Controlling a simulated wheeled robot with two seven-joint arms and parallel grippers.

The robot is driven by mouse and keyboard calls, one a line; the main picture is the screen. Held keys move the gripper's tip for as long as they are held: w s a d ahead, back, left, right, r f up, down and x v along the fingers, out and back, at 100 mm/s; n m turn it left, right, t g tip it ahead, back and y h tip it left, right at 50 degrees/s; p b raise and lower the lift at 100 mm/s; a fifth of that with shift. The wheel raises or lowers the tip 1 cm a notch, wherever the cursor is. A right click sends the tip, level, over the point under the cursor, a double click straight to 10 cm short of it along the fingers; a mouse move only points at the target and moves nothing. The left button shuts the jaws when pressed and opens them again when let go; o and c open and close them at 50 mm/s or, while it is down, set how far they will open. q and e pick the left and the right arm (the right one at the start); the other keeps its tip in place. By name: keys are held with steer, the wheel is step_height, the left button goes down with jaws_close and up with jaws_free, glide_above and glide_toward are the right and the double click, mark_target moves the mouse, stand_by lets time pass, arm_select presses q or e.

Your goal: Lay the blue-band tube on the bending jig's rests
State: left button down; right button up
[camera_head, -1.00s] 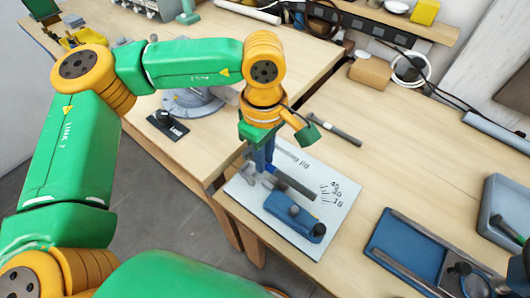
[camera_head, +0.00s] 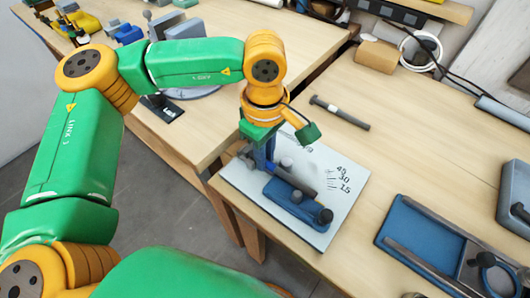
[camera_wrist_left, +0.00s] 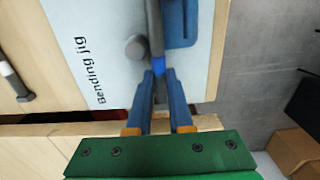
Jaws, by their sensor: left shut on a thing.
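The blue-band tube (camera_head: 301,184) is dark grey and held over the bending jig. Its blue band (camera_wrist_left: 158,66) shows just ahead of the fingertips in the left wrist view. My left gripper (camera_head: 264,164) is shut on the tube near its band; its blue fingers (camera_wrist_left: 160,82) sit on either side of it. The bending jig (camera_head: 335,212) is a pale plate with angle marks, a blue block (camera_head: 290,204) and round grey pegs. The tube runs alongside the block, past a peg (camera_wrist_left: 136,47). I cannot tell whether it touches the rests. My right gripper is out of view.
Another dark tube with a pale band (camera_head: 340,112) lies on the table behind the jig. A blue tray (camera_head: 405,238) stands to the right. Bare table separates jig and tray.

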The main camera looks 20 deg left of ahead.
arm_select(q)
steer(key=shift+f+b, duration=0.3)
steer(key=shift+b, duration=0.1)
stand_by(0.5)
steer(key=c, duration=0.7)
jaws_free()
steer(key=shift+c, duration=0.2)
steer(key=shift+r, duration=0.1)
step_height(320, 180, up, 7)
steer(key=shift+r+b, duration=0.1)
steer(key=shift+b, duration=0.2)
step_height(320, 180, up, 9)
steer(key=p, duration=0.8)
